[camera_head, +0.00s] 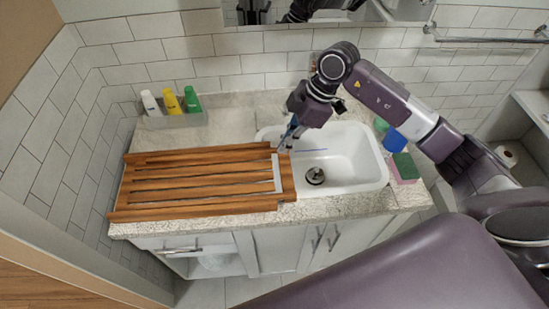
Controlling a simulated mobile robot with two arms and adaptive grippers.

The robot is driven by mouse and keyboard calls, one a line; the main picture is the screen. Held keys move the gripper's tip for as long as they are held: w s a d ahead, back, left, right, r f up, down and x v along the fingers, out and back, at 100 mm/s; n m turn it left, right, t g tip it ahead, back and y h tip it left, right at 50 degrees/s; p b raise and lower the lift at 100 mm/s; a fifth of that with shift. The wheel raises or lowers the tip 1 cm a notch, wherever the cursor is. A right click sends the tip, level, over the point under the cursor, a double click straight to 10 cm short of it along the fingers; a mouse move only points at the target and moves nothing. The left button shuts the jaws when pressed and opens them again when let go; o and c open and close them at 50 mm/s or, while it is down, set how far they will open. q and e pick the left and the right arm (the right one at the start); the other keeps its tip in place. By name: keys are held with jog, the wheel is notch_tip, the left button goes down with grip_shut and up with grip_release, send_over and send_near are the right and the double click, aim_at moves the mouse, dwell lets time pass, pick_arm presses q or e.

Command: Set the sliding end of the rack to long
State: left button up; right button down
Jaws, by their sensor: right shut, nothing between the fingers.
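The slatted wooden rack (200,183) lies flat on the left part of the counter. Its right end reaches the left rim of the white sink (345,165). A pale crosspiece (277,172) runs across the rack near that right end, with a short wooden end section beyond it. My right gripper (284,148) points down at the back right corner of the rack, close to the sliding end. It is shut with nothing between the fingers. I cannot tell whether its tips touch the wood. My left gripper is not in view.
A tray (178,120) with white, yellow and green bottles stands at the back left. A blue cup (395,141) and a green and pink sponge (404,167) sit right of the sink. The tiled wall is close behind the counter.

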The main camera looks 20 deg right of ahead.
jog(key=s+d+p+x, duration=0.1)
jog(key=p+x, duration=0.1)
jog(key=x, duration=0.7)
jog(key=shift+w+d+f+h+p, duration=0.3)
jog(key=shift+w+f, duration=0.1)
jog(key=shift+f, duration=0.1)
